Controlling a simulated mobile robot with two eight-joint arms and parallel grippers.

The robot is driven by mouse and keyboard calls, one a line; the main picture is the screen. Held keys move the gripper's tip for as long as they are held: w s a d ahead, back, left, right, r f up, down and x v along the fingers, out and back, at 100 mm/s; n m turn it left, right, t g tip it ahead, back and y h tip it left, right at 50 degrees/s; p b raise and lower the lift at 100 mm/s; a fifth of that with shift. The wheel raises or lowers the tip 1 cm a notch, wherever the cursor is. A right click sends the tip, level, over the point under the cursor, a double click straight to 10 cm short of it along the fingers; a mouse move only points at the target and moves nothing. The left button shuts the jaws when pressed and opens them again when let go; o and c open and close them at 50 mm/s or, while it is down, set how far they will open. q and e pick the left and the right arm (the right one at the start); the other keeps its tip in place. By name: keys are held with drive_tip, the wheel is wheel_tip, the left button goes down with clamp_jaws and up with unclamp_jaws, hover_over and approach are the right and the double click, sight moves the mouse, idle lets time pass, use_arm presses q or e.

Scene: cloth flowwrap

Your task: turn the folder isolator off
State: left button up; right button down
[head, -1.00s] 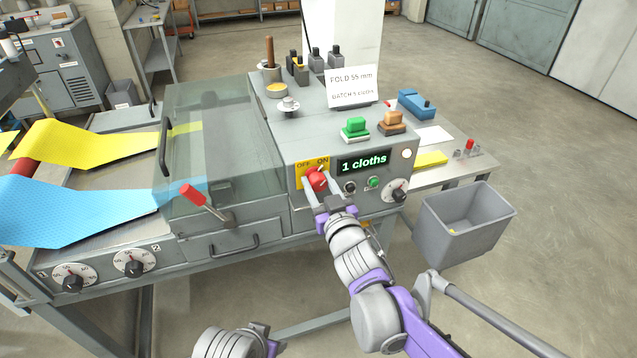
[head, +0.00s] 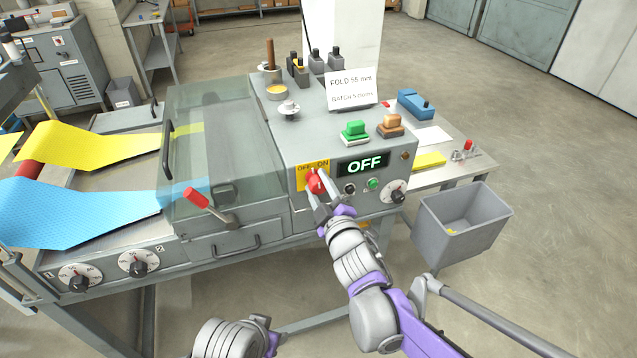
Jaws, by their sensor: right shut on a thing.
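The folder isolator is a red rotary knob (head: 315,183) on a yellow plate (head: 304,174) marked OFF and ON, on the front of the grey folder machine. My right gripper (head: 318,187) is shut on the red knob, with a finger at each side of it. The display (head: 362,164) to its right reads OFF. The small lamp (head: 405,156) beside the display is dark. Part of my left arm (head: 235,340) shows at the bottom, and its gripper fingers are not visible.
A red-handled lever (head: 196,198) sticks out left of the knob. Small buttons (head: 373,184) and a dial (head: 396,192) are close on the right. A grey bin (head: 462,222) stands at the right.

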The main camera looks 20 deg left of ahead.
drive_tip(key=n+p, duration=0.1)
drive_tip(key=n, duration=0.3)
drive_tip(key=shift+n, duration=0.3)
drive_tip(key=shift+n+p, duration=0.65)
drive_tip(key=shift+n, duration=0.75)
drive_tip(key=shift+c, duration=1.8)
unclamp_jaws()
drive_tip(key=b+v, duration=0.1)
drive_tip(key=v, duration=1)
drive_tip(key=shift+w, duration=0.1)
